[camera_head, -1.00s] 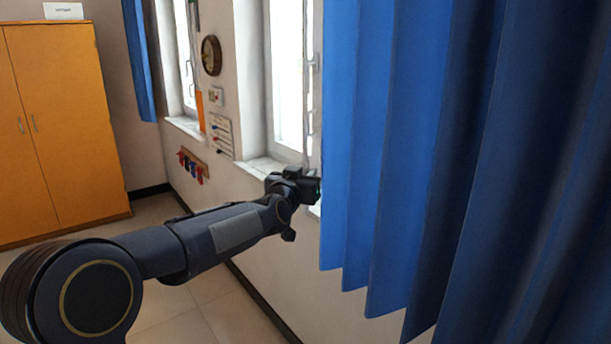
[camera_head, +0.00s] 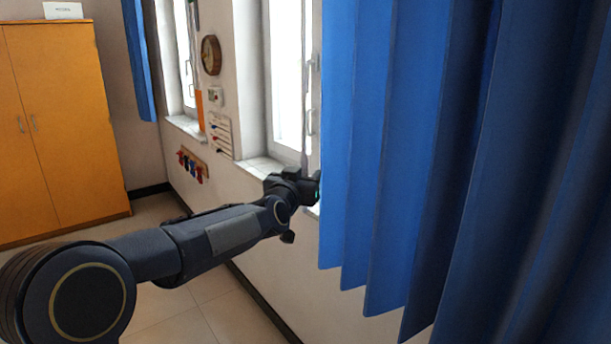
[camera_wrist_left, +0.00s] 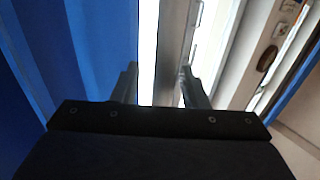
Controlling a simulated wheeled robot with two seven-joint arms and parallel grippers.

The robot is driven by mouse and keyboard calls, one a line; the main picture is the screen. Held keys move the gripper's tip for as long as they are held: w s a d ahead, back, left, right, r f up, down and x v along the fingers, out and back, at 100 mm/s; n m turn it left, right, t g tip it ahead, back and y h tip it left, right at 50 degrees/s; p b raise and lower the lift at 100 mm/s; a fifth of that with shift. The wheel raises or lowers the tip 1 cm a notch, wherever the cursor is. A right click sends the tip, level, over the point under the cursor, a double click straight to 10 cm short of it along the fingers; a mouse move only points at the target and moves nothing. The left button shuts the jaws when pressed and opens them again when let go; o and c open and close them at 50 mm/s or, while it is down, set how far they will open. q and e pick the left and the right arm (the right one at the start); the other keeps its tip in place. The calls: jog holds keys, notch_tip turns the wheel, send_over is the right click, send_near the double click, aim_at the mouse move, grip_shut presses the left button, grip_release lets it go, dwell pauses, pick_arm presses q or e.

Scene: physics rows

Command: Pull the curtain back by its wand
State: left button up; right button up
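The blue curtain (camera_head: 385,150) hangs in folds over the right part of the head view; it also fills the left side of the left wrist view (camera_wrist_left: 85,50). My left gripper (camera_head: 312,188) is at the curtain's left edge, in front of the window; its fingertips are partly hidden there. In the left wrist view my left gripper's fingers (camera_wrist_left: 158,85) stand apart with a gap between them. A grey upright strip (camera_wrist_left: 176,45) shows between them; I cannot tell whether it is the wand or window frame. A thin upright line (camera_head: 305,90), possibly the wand, runs above the gripper. My right gripper is not in view.
The window (camera_head: 287,80) with its sill (camera_head: 262,167) is behind the gripper. An orange cabinet (camera_head: 65,120) stands at the left. The floor between is clear.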

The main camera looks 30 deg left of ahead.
pick_arm(q)
jog(key=s+d, duration=0.1)
jog(key=s, duration=0.6)
jog(key=shift+d, duration=0.2)
jog(key=s+d+f+g+h, duration=0.2)
jog(key=s+d+f+g, duration=0.2)
jog(key=s+f, duration=0.3)
jog(key=s+d+f+g+h, duration=0.2)
jog(key=s+d+f+g, duration=0.2)
jog(key=s, duration=0.9)
jog(key=s+d+f+g+h, duration=0.3)
jog(key=s+d+f, duration=0.4)
jog(key=s+f, duration=0.3)
jog(key=shift+d+f+g, duration=0.15)
jog(key=shift+f+g, duration=0.35)
jog(key=shift+f, duration=0.25)
